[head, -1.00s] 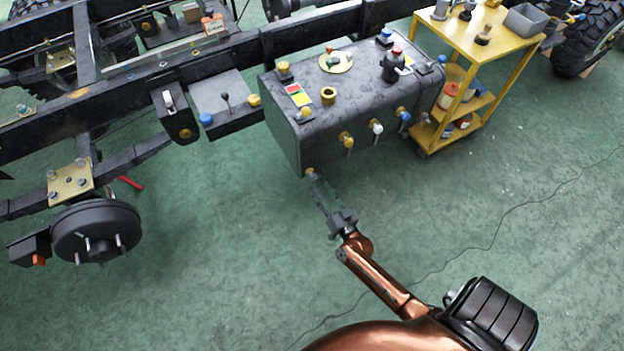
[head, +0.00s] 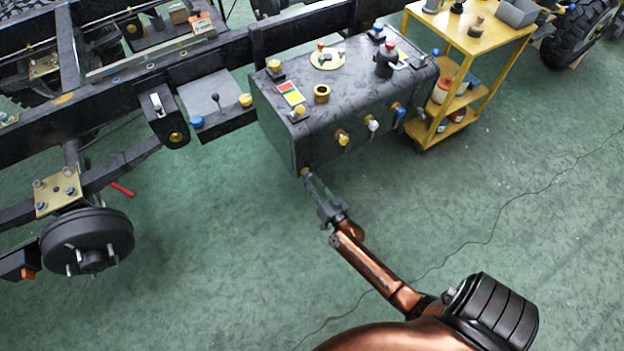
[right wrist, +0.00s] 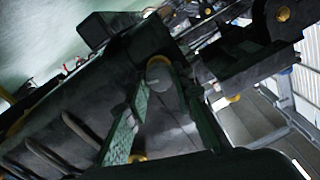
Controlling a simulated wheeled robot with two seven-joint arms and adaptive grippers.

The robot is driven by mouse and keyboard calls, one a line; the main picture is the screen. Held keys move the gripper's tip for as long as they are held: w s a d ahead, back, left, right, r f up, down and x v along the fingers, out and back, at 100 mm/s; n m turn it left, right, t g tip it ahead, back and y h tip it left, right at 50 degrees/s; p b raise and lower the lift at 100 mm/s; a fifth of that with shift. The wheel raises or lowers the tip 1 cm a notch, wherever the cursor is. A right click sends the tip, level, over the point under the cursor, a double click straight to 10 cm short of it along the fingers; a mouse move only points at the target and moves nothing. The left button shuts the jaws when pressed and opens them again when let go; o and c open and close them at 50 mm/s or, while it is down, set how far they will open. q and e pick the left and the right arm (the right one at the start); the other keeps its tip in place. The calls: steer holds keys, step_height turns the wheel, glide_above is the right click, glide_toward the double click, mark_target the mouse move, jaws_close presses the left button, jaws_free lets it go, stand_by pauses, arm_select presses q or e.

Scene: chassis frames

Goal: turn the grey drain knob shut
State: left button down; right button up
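The drain fitting (head: 306,172) is low on the near left end of the dark tank (head: 275,135); it is small and brassy in the head view. In the right wrist view a rounded grey knob (right wrist: 159,72) shows at the far end of the gap between my fingers. My right gripper (head: 312,181) reaches up to the fitting, and its fingers (right wrist: 161,82) stand apart on either side of the knob. Contact with the knob and its exact turn are too dark and small to tell. My left gripper is not in view.
Yellow, white and blue knobs (head: 373,124) line the tank's front face. A black frame rail (head: 222,55) runs behind it. A yellow cart (head: 462,42) stands to the right, a wheel hub (head: 88,240) at the left. The green floor (head: 210,260) in front is clear.

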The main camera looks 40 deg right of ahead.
steer(key=c, duration=0.5)
steer(key=shift+d, duration=0.2)
steer(key=shift+a, duration=0.1)
